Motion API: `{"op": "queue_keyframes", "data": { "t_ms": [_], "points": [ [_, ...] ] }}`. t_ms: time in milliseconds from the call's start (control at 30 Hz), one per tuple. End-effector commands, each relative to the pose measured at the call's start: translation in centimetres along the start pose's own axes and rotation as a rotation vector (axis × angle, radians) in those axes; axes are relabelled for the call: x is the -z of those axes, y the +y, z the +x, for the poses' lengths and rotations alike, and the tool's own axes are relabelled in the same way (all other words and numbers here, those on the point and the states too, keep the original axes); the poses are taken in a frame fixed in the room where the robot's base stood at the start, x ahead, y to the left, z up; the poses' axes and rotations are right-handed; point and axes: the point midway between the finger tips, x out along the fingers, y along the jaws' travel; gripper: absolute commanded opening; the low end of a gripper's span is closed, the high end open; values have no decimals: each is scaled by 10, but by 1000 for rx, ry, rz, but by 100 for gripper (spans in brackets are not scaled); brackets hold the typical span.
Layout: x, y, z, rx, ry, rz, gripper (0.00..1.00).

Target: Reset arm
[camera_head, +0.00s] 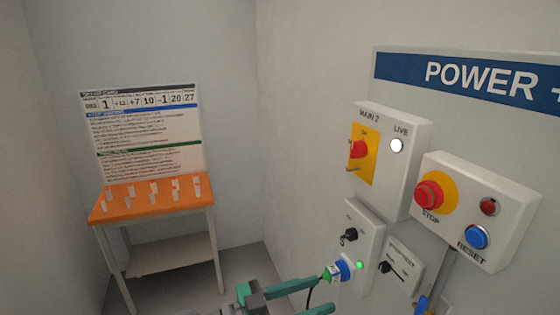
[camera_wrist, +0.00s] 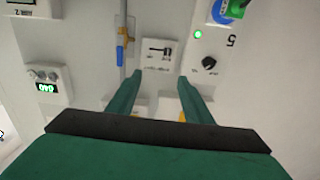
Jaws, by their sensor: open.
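My gripper (camera_head: 322,295) is at the bottom of the head view, in front of the wall panel. In the wrist view its two green fingers (camera_wrist: 160,78) are spread apart with nothing between them. Past the fingertips is a small white box with a black slider (camera_wrist: 158,52); it also shows in the head view (camera_head: 392,268). A green plug (camera_head: 331,273) sits at a blue round socket (camera_head: 345,268) beside a lit green lamp (camera_head: 360,265), apart from my fingers. A black knob (camera_head: 349,235) is above the socket.
On the wall are a red switch on yellow (camera_head: 358,149), a red stop button (camera_head: 430,194) and a blue reset button (camera_head: 477,237). A pipe with a blue-handled valve (camera_wrist: 122,52) runs near the slider box. An orange-topped table (camera_head: 150,208) stands left.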

Motion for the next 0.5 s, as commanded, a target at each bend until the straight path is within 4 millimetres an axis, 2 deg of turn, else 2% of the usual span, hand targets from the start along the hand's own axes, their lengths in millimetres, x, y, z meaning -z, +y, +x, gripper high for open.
{"op": "queue_keyframes", "data": {
  "t_ms": [267,500],
  "points": [
    [-23,-8,4,83,17,-82,46],
    [-54,-15,9,190,34,-182,46]
  ]
}}
